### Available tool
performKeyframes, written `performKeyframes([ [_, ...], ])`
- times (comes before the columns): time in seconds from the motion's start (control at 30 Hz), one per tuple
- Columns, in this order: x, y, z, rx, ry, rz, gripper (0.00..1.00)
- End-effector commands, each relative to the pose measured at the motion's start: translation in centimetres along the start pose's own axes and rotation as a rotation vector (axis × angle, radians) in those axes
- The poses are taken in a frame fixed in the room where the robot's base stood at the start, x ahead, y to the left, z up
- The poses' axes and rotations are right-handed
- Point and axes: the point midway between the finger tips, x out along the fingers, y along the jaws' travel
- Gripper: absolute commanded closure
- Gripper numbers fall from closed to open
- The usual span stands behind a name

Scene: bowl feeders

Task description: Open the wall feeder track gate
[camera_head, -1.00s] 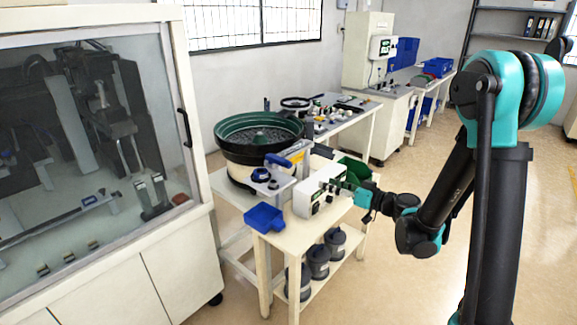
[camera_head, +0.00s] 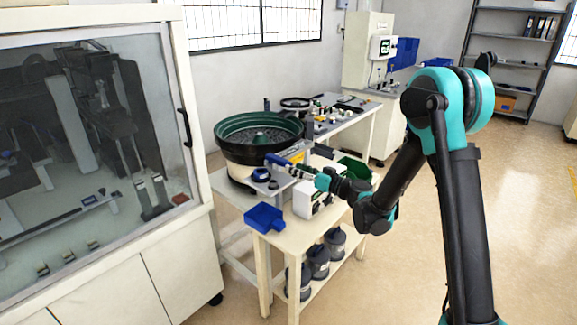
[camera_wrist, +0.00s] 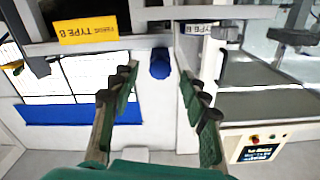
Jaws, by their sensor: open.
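A bowl feeder (camera_head: 230,160) with a dark green bowl stands on the small table. A blue handle (camera_head: 273,159), which looks like the gate's, sits at the track beside the bowl. My gripper (camera_head: 294,168) is just right of this handle, above the white control box. In the wrist view, my gripper (camera_wrist: 155,95) has its two dark green fingers spread apart with nothing between the tips. A blue part (camera_wrist: 160,64), apparently the handle's end, shows ahead between the fingers. I cannot tell whether a finger touches it. The gate itself is not clearly visible.
A blue bin (camera_head: 264,218) sits at the table's front left. The white control box (camera_head: 303,203) and a green bin (camera_head: 355,169) are near my arm. A yellow label (camera_wrist: 88,29) shows in the wrist view. A glazed cabinet (camera_head: 160,262) stands left; open floor lies right.

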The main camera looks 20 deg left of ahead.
Motion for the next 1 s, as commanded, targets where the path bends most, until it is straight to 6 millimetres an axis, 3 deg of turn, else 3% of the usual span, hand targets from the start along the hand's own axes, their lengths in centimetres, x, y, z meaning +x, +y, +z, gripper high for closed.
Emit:
performKeyframes([
  [0.1,2.1,-0.1,0.0,0.0,-0.001,-0.002,0.54],
  [0.3,4.0,0.0,0.0,0.0,-0.001,-0.001,0.54],
  [0.67,4.4,0.0,0.0,0.0,0.0,0.0,0.54],
  [1.0,4.4,0.0,0.0,0.0,0.0,0.0,0.95],
])
